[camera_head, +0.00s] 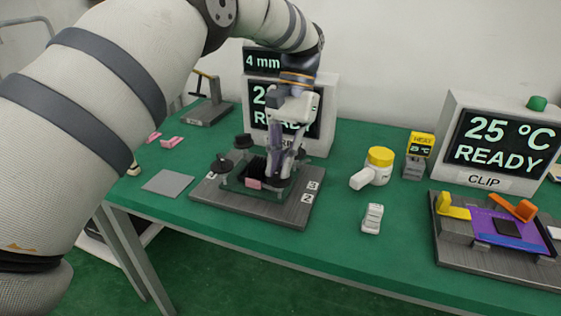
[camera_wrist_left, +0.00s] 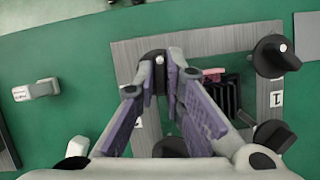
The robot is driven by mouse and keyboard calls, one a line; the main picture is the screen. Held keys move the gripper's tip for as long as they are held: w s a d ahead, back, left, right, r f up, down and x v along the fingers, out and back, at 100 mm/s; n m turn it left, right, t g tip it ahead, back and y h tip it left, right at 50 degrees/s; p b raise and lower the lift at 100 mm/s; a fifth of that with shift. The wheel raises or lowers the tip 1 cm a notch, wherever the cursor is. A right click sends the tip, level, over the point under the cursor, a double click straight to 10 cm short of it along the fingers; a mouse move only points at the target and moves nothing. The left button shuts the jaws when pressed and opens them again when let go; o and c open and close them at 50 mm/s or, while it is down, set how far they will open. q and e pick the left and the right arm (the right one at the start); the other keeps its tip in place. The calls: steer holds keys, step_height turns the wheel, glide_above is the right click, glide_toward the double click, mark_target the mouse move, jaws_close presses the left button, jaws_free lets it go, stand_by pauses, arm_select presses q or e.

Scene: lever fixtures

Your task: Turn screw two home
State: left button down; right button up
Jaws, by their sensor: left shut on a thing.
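A grey fixture base (camera_head: 235,202) carries a clear plate with black-knobbed screws; labels 2 and 3 (camera_head: 308,192) are at its right end. My left gripper (camera_head: 279,180) reaches down over the front right corner, by label 2. In the left wrist view its purple-padded fingers (camera_wrist_left: 161,78) are shut on a black knob (camera_wrist_left: 154,57), which I take as screw two. Two other knobs (camera_wrist_left: 275,56) stand at the right near label 1, and another knob (camera_wrist_left: 170,147) is partly hidden below the fingers. A dark finned block (camera_wrist_left: 226,95) sits mid-plate with a pink piece (camera_wrist_left: 214,72). My right gripper is not in view.
A READY display (camera_head: 320,131) stands close behind the fixture. A second fixture (camera_head: 470,255) is at far right. A grey square (camera_head: 168,183) lies at left.

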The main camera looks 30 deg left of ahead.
arm_select(q)
steer(key=m+y, duration=0.1)
steer(key=m, duration=0.3)
steer(key=shift+d+y+p, duration=0.15)
steer(key=shift+y+p, duration=0.15)
steer(key=shift+y, duration=0.1)
steer(key=shift+s+f+m+y+p, duration=0.1)
steer(key=shift+m+y+p, duration=0.25)
steer(key=shift+m, duration=1.25)
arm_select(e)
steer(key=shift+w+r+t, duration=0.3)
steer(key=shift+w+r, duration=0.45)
arm_select(q)
steer(key=c, duration=1.7)
jaws_free()
steer(key=v, duration=0.7)
steer(key=shift+d+r, duration=0.2)
steer(key=shift+r, duration=0.05)
